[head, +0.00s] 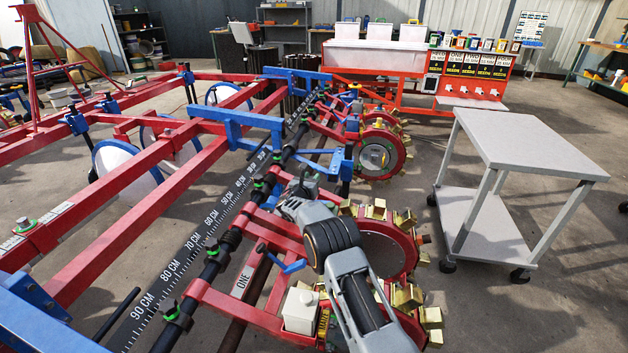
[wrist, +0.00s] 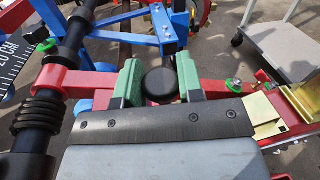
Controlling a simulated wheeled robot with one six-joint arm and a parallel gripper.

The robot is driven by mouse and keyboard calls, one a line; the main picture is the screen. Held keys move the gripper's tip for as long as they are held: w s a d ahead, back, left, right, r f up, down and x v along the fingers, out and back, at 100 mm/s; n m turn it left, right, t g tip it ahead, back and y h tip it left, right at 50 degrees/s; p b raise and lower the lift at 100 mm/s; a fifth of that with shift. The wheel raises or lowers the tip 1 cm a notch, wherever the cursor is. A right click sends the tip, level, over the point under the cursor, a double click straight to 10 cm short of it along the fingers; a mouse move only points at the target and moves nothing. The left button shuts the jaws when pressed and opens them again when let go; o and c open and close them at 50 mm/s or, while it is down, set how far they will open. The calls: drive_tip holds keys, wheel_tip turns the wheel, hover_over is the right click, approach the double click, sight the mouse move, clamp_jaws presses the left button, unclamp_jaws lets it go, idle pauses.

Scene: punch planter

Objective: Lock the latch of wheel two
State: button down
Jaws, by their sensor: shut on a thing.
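In the wrist view, my gripper (wrist: 160,82) has its two green fingers on either side of a round black knob (wrist: 160,85) and is shut on it. The knob sits over a red arm (wrist: 220,90); its lower part is hidden. I cannot tell the latch's position from this. In the head view my gripper (head: 303,190) is above the red frame, between the near wheel and the far wheel; its fingertips are not clear there.
A label "ONE" (head: 241,285) marks the near row unit, with a blue lever (head: 290,266) beside it. A blue bracket (wrist: 155,28) stands just beyond my fingers. A black toolbar (wrist: 50,90) runs at left. A grey cart (head: 535,145) stands at right, with open floor nearby.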

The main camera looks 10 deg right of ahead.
drive_tip(key=shift+s+d, duration=0.15)
drive_tip(key=shift+d, duration=0.3)
drive_tip(key=shift+a, duration=0.1)
drive_tip(key=c, duration=0.8)
unclamp_jaws()
drive_tip(key=shift+o, duration=0.2)
drive_tip(key=shift+a, duration=0.1)
drive_tip(key=shift+s+a, duration=0.3)
drive_tip(key=shift+s, duration=0.2)
drive_tip(key=p+v, duration=0.4)
drive_tip(key=v, duration=0.6)
drive_tip(key=shift+s+a, duration=0.2)
drive_tip(key=shift+s, duration=0.15)
